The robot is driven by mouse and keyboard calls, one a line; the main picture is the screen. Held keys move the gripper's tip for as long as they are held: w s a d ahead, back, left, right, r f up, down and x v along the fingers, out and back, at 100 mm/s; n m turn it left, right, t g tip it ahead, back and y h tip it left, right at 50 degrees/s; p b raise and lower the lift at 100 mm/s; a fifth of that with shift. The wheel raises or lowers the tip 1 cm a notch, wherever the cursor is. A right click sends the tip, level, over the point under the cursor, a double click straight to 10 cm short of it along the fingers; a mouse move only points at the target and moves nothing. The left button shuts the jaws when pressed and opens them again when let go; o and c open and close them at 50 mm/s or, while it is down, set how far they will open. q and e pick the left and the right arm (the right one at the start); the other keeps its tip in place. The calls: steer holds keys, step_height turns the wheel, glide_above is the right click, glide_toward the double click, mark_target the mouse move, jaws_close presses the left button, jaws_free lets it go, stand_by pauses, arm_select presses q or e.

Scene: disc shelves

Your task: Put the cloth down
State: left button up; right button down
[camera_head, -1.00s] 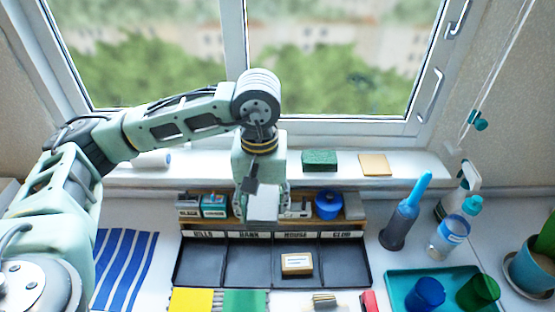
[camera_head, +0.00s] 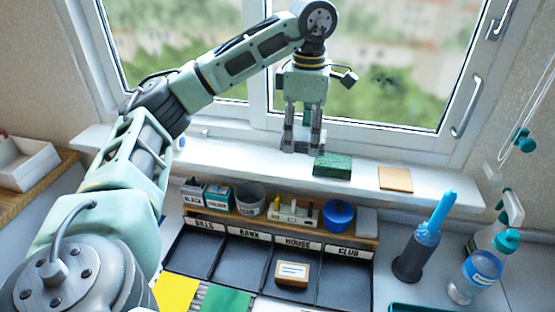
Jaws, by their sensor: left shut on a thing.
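My left gripper (camera_head: 302,146) points down in front of the window, over the sill beside the green sponge (camera_head: 333,166). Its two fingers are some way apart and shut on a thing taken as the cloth. The cloth hardly shows between the fingertips, so its shape and whether it touches the sill cannot be told. My right gripper is not in view.
The white sill (camera_head: 360,164) holds the sponge and a tan pad (camera_head: 395,178). Below stand a black sorting tray (camera_head: 235,262) with a labelled block (camera_head: 292,273), and a wooden rack with a blue pot (camera_head: 339,214). Bottles (camera_head: 475,275) stand at right.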

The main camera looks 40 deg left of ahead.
arm_select(q)
steer(key=p, duration=0.1)
glide_above(272, 162)
step_height(272, 162, down, 6)
steer(key=shift+r, duration=0.1)
steer(key=shift+a+f, duration=0.1)
steer(key=shift+f, duration=0.15)
step_height(272, 162, down, 3)
steer(key=shift+f+p, duration=0.15)
steer(key=shift+p, duration=0.4)
steer(key=shift+f, duration=0.25)
steer(key=shift+f, duration=0.15)
steer(key=o, duration=1)
